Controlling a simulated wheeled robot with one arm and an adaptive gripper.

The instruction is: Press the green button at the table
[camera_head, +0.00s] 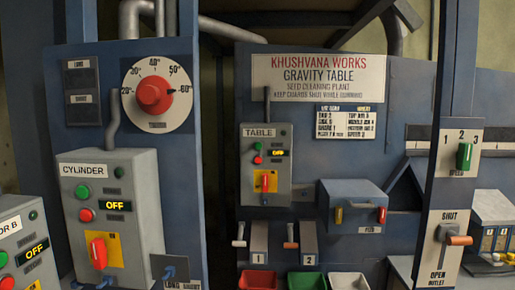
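The grey control box labelled TABLE (265,185) is mounted on the blue panel in the middle of the view. Its small green button (258,146) is at the upper left of the box. A red button (258,160) sits just below it. A lit display (277,153) to the right of the buttons appears to read OFF. A red switch handle on a yellow plate (265,182) is lower on the box. My gripper is not in view.
The CYLINDER box (145,215), with its own green button (83,192), stands nearer at left, below a red dial (155,95). A blue post with a SHUT/OPEN lever (455,236) stands at right. Levers 1 and 2 and several bins (258,280) are below.

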